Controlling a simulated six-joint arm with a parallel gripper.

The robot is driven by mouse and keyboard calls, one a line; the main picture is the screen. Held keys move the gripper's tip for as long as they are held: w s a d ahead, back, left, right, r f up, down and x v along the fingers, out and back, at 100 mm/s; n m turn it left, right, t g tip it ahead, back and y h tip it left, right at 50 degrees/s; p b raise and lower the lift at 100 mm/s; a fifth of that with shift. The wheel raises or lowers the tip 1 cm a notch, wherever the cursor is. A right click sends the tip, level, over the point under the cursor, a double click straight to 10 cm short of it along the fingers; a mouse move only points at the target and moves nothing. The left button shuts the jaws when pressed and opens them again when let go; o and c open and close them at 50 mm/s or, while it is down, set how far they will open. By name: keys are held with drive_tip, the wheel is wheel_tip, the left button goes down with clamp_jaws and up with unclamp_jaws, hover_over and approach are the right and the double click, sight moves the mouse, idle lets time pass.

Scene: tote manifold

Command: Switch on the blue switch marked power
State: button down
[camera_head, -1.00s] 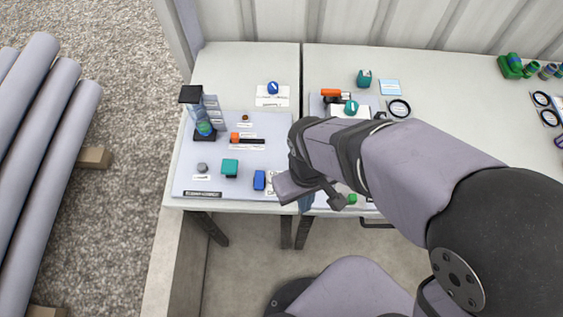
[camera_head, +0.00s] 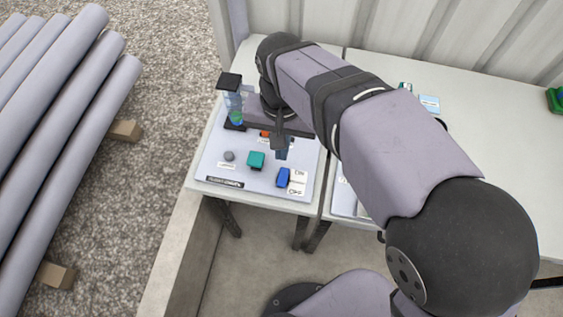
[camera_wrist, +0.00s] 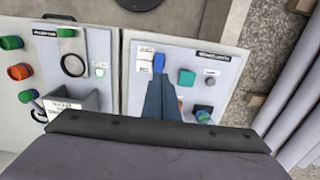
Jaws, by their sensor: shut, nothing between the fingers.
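The blue switch (camera_head: 283,177) is a small rocker block on the left grey panel (camera_head: 215,167), near its front right corner. An ON/OFF label is on its right; I cannot read a power marking. The switch also shows in the wrist view (camera_wrist: 158,63), upper middle. My gripper (camera_head: 282,153) points down over the panel, a little behind the switch in the head view. In the wrist view my closed fingers (camera_wrist: 161,78) reach up to just below the switch. They hold nothing. I cannot tell whether they touch it.
A teal block (camera_head: 256,160) and a grey knob (camera_head: 229,156) stand left of the switch. A dark-capped clear column (camera_head: 231,100) stands at the panel's back left. A second panel (camera_wrist: 80,57) with controls lies alongside.

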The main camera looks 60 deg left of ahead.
sight(281, 183)
drive_tip(key=shift+f, duration=0.1)
wheel_tip(281, 183, down, 14)
drive_tip(key=p, duration=0.3)
drive_tip(key=shift+p, duration=0.4)
idle(0.4)
drive_tip(key=shift+s+d+f, duration=0.15)
drive_tip(key=shift+d+f, duration=0.05)
drive_tip(key=shift+d, duration=0.05)
drive_tip(key=shift+a, duration=0.15)
drive_tip(key=shift+w+a+r, duration=0.2)
drive_tip(key=shift+w+a, duration=0.3)
drive_tip(key=shift+w, duration=0.1)
drive_tip(key=shift+r, duration=0.15)
